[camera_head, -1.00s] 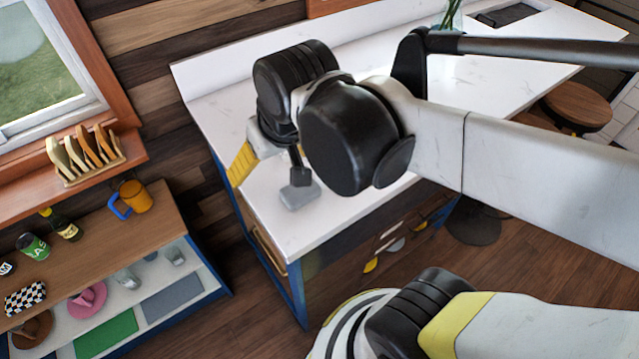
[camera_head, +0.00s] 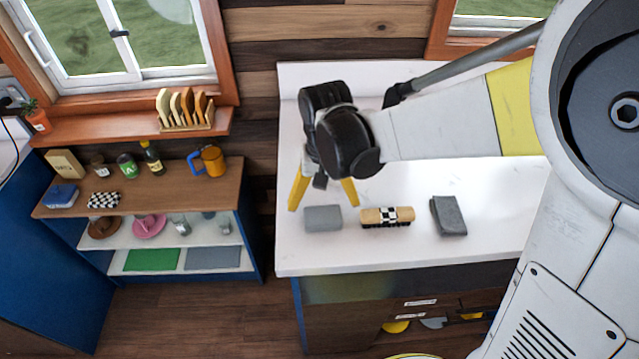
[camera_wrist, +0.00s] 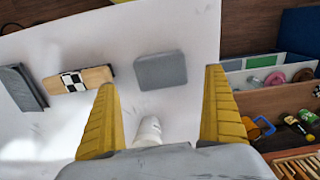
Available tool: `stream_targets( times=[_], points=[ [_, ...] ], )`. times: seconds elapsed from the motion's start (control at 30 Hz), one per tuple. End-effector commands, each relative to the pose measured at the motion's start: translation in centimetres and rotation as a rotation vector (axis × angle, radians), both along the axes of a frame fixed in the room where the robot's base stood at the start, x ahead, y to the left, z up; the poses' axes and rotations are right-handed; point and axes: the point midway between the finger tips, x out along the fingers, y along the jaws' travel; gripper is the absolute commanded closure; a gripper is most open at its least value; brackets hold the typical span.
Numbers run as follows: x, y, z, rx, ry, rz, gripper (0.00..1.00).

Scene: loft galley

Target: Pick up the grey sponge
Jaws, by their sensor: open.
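The grey sponge (camera_head: 323,219) is a light grey rounded block lying flat on the white counter, near its front left corner. In the wrist view the sponge (camera_wrist: 161,71) lies ahead of the fingertips, within the gap between them and apart from both. My gripper (camera_head: 323,205) is open and empty, its two yellow fingers pointing down, just behind the sponge in the head view. In the wrist view my gripper (camera_wrist: 160,79) shows one finger on each side. Its exact height above the counter is hard to tell.
A wooden brush with a checkered band (camera_head: 387,216) and a dark grey folded cloth (camera_head: 448,215) lie right of the sponge on the white counter (camera_head: 400,251). A shelf unit (camera_head: 222,198) with an orange mug (camera_head: 211,160) stands to the left, beyond a floor gap.

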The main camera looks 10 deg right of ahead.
Motion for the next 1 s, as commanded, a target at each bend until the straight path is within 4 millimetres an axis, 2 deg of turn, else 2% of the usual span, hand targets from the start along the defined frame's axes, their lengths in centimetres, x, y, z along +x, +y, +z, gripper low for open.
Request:
stream_targets(
  times=[0.3, 0.4, 0.67, 0.8, 1.0],
  points=[
    [0.5, 0.3, -4.4, 0.0, -0.001, 0.0, 0.0],
    [0.5, 0.3, -5.2, 0.0, -0.001, 0.0, 0.0],
    [0.5, 0.3, -5.3, 0.0, -0.001, 0.0, 0.0],
    [0.5, 0.3, -5.3, 0.0, -0.001, 0.0, 0.42],
    [0.5, 0.3, -5.3, 0.0, -0.001, 0.0, 0.42]
  ],
)
